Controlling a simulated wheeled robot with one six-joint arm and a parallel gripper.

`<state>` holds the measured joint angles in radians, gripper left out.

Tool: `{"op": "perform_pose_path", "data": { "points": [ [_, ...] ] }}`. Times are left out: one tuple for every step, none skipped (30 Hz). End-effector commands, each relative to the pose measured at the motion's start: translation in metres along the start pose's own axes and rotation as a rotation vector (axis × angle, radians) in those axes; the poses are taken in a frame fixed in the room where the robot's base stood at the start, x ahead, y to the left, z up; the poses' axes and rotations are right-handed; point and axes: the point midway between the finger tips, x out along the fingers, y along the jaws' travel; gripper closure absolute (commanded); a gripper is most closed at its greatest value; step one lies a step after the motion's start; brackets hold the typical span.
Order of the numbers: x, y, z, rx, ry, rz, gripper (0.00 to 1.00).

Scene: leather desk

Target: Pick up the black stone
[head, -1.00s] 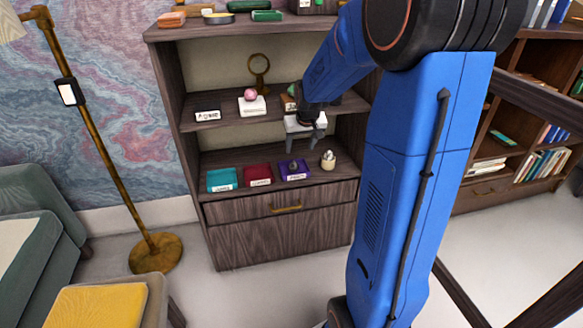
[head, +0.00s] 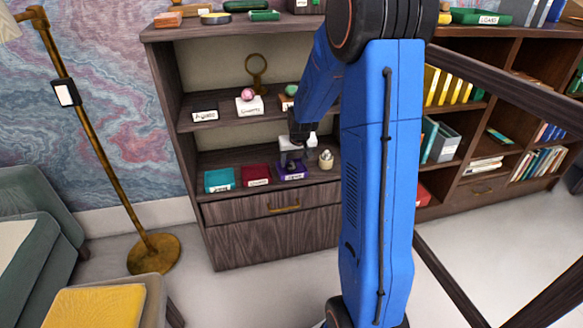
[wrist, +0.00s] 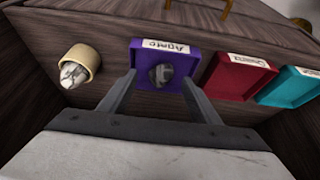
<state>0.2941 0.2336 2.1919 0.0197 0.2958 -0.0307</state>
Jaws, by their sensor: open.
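The black stone (wrist: 161,75) is a small dark, rounded lump. In the head view my gripper (head: 291,160) hangs over the purple tray (head: 292,175) and hides the stone.
A red tray (wrist: 238,80) and a teal tray (wrist: 290,88) stand beside the purple one. A beige cup (wrist: 81,62) holding a greyish stone stands on its other side. The middle shelf (head: 215,119) is above, with a pink ball (head: 248,94) on a white stand.

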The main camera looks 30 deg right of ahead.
Motion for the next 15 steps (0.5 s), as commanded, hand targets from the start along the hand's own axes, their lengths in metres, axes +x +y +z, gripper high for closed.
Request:
{"op": "perform_pose_path", "data": {
  "points": [
    [0.008, -0.001, 0.000, 0.000, -0.003, 0.000, 0.43],
    [0.012, -0.002, 0.000, 0.000, -0.003, 0.000, 0.43],
    [0.017, -0.002, 0.000, 0.000, -0.002, 0.000, 0.43],
    [0.021, -0.002, 0.000, 0.000, -0.002, 0.000, 0.43],
    [0.024, -0.002, 0.000, 0.000, -0.002, 0.000, 0.43],
    [0.028, -0.002, 0.000, 0.000, -0.002, 0.000, 0.43],
    [0.030, -0.002, -0.001, 0.000, -0.001, 0.000, 0.43],
    [0.032, -0.002, -0.001, 0.000, 0.000, 0.000, 0.43],
    [0.033, -0.002, -0.001, 0.000, 0.000, 0.000, 0.43],
    [0.033, -0.002, -0.001, 0.000, 0.001, 0.000, 0.43],
    [0.033, -0.002, -0.001, 0.000, 0.001, 0.000, 0.43],
    [0.033, -0.002, -0.001, -0.001, 0.001, 0.000, 0.43],
    [0.033, -0.002, -0.001, -0.001, 0.001, 0.000, 0.43],
    [0.033, -0.002, -0.001, -0.001, 0.001, 0.000, 0.43],
    [0.033, -0.002, -0.001, -0.001, 0.001, 0.000, 0.43]
  ]
}}
